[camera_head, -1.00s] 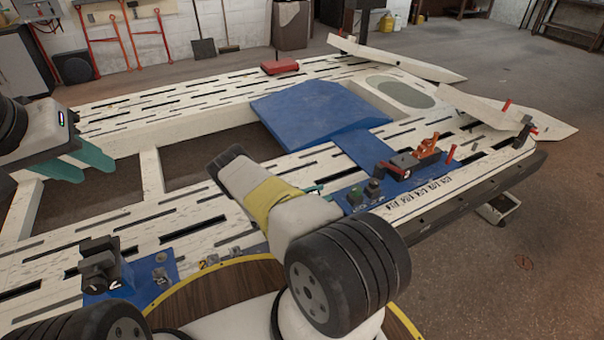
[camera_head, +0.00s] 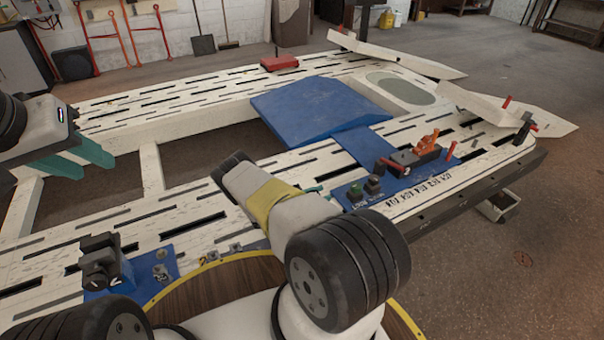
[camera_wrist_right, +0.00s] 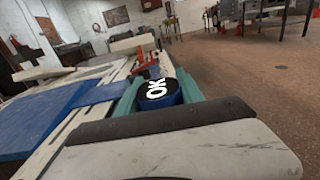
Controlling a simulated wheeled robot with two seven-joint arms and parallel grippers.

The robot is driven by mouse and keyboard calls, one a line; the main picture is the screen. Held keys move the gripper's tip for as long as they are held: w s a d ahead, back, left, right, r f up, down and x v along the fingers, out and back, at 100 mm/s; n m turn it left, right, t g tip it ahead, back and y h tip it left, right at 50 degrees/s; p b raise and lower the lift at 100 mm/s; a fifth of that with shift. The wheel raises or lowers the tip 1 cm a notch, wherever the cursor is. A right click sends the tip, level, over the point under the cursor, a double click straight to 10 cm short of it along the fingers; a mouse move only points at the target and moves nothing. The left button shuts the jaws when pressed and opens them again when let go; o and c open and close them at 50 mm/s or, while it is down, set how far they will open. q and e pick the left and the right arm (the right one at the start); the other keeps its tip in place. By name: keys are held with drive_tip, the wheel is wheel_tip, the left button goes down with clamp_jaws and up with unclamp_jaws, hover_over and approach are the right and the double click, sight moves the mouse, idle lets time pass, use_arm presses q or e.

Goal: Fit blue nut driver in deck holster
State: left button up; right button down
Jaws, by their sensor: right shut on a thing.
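In the right wrist view, my right gripper (camera_wrist_right: 160,108) has its teal fingers closed around a round thing with a black top marked "OK" and a blue rim, apparently the blue nut driver (camera_wrist_right: 158,91). Its lower part is hidden. In the head view, my right forearm covers most of this gripper; a bit of teal (camera_head: 314,189) shows beside the blue deck plate (camera_head: 401,197). I cannot tell which fitting is the deck holster. My left gripper (camera_head: 80,160) is at the far left, its two teal fingers apart and empty above the frame.
A black block (camera_head: 412,160) with an orange piece stands on the blue plate, near green and black knobs (camera_head: 373,185). Another black fixture (camera_head: 100,265) sits at front left. A blue wedge (camera_head: 315,108) and a red box (camera_head: 279,63) lie further back. The frame has large openings.

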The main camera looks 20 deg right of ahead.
drive_tip(key=c, duration=0.7)
unclamp_jaws()
drive_tip(key=shift+f, duration=0.1)
drive_tip(key=a, duration=0.7)
drive_tip(key=shift+s+a, duration=0.1)
drive_tip(key=shift+a, duration=0.3)
